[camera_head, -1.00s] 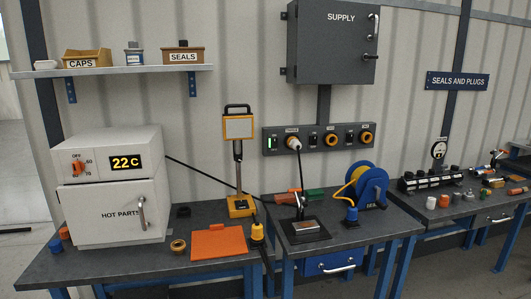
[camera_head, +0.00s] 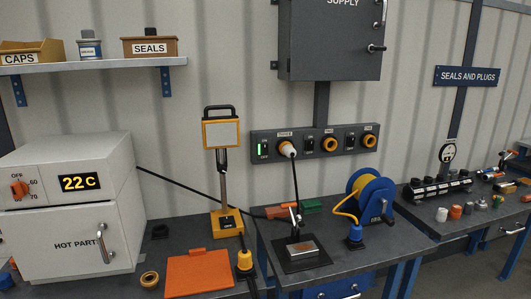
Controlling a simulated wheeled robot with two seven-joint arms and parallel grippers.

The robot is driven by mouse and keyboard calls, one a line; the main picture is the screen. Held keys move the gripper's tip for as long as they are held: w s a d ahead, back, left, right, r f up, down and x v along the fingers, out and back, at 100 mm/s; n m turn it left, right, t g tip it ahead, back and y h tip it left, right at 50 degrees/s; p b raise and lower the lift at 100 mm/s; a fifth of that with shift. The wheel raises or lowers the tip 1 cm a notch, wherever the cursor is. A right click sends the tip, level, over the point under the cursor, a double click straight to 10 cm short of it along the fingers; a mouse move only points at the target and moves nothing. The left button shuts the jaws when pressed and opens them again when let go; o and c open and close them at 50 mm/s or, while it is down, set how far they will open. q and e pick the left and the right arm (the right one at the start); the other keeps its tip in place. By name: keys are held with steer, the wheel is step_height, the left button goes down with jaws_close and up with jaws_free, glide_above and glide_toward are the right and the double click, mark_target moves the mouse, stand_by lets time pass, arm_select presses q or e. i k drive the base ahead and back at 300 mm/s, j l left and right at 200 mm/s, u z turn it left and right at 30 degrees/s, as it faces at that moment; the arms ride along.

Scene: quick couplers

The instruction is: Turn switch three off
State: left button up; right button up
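A dark socket panel (camera_head: 316,156) is on the wall above the middle bench. It carries three switches, each left of a socket. The first switch (camera_head: 263,148) glows green. The second switch (camera_head: 310,145) and third switch (camera_head: 350,141) look dark, with no green glow; their lever positions are too small to tell. A pale plug (camera_head: 287,149) with a black cable sits in the first socket. The second socket (camera_head: 329,145) and third socket (camera_head: 369,141) are orange-ringed and look empty. Neither of my grippers shows in this view.
Below the panel stand a clamp on a dark plate (camera_head: 301,264), a blue cable reel (camera_head: 377,200) and a yellow-based lamp (camera_head: 227,223). A white oven (camera_head: 75,240) stands left. The grey supply cabinet (camera_head: 326,45) hangs above.

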mark_target(264, 147)
steer(key=i+l+u, duration=0.1)
steer(key=i+l, duration=0.2)
steer(key=i+l+u, duration=0.1)
steer(key=i+l, duration=0.15)
steer(key=i+l+u, duration=0.1)
steer(key=i+l, duration=0.2)
steer(key=l, duration=0.2)
steer(key=i+l+u, duration=0.1)
steer(key=i+l, duration=0.4)
steer(key=l, duration=0.25)
steer(key=i+l+u, duration=0.15)
steer(key=l, duration=0.25)
steer(key=i, duration=0.1)
